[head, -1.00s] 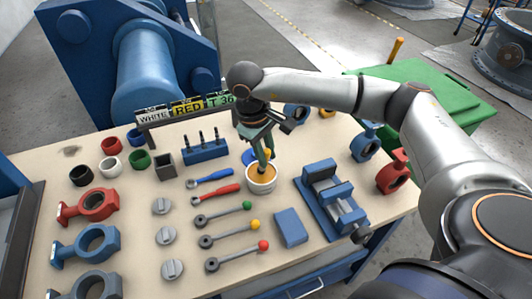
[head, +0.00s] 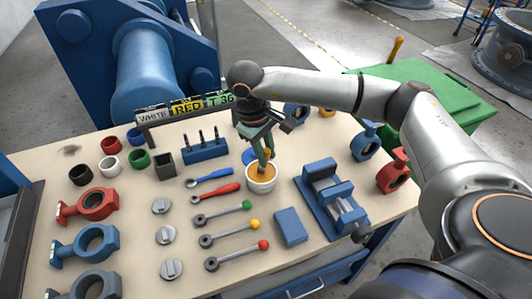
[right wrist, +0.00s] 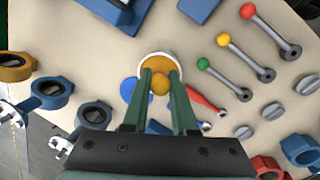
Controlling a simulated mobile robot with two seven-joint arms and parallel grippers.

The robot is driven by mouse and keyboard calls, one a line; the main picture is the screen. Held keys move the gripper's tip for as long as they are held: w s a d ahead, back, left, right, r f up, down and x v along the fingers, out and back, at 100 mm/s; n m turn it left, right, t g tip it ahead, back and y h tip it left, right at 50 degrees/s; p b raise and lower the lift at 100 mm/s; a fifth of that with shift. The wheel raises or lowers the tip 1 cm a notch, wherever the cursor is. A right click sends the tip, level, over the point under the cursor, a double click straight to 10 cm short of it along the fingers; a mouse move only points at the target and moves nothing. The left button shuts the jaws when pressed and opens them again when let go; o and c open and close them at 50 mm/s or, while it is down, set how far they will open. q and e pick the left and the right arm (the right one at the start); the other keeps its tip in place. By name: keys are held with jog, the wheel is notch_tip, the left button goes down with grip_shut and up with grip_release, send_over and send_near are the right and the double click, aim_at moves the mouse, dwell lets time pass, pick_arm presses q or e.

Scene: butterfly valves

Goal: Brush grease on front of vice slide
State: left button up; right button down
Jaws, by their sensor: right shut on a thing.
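My right gripper (head: 264,160) points down over the white pot of orange-brown grease (head: 261,184). In the right wrist view its two green fingers (right wrist: 161,88) are shut on a rounded ochre thing, seen end-on, which seems to be the brush (right wrist: 160,84). The pot (right wrist: 161,56) lies right behind it. The bristles are hidden, so I cannot tell how deep they are in the grease. The blue vice (head: 322,172) with its grey slide (head: 346,209) stands to the right of the pot. My left gripper is not in view.
Red-handled (head: 217,193) and blue-handled (head: 211,179) tools lie left of the pot. Levers with coloured knobs (head: 230,237) lie nearer. Valve bodies (head: 366,144) stand behind the vice.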

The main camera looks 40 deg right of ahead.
dwell(0.5)
jog(key=shift+r+p, duration=2.3)
jog(key=shift+r, duration=1.2)
jog(key=shift+s+a, duration=0.1)
jog(key=shift+a, duration=0.25)
jog(key=s+a+m, duration=0.2)
jog(key=s+a, duration=0.5)
jog(key=a, duration=0.1)
jog(key=shift+a+r+m+g, duration=0.2)
jog(key=shift+m+g, duration=0.1)
jog(key=shift+d, duration=0.1)
